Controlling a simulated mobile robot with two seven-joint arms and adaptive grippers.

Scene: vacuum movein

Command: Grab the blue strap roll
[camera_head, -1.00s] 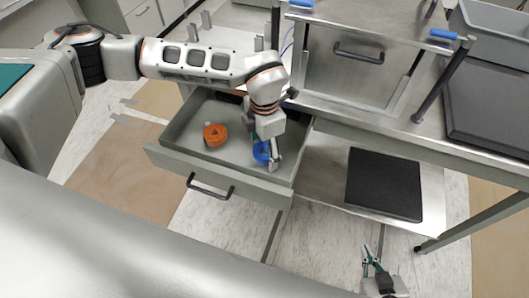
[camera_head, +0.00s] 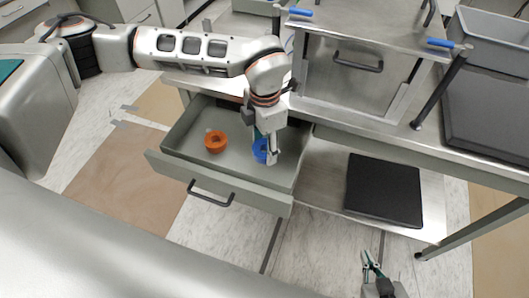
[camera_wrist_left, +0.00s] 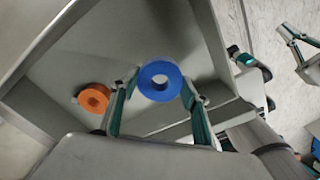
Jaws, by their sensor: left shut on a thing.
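The blue strap roll (camera_head: 260,151) is in the head view at the right part of the open drawer (camera_head: 224,183). My left gripper (camera_head: 265,146) points down over the drawer and is shut on the roll. In the left wrist view the blue roll (camera_wrist_left: 160,82) sits between the tips of the left gripper's two fingers (camera_wrist_left: 158,95), with its round hole visible. From the head view, the finger hides part of the roll, and the gap below it is hard to judge. My right gripper (camera_head: 370,262) is open and empty at the lower right, away from the drawer.
An orange roll (camera_head: 215,141) lies in the drawer, left of the blue one. The drawer's front has a dark handle (camera_head: 210,193). The workbench with a metal cabinet (camera_head: 350,75) stands behind. A black flat slab (camera_head: 384,190) lies on the lower shelf to the right.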

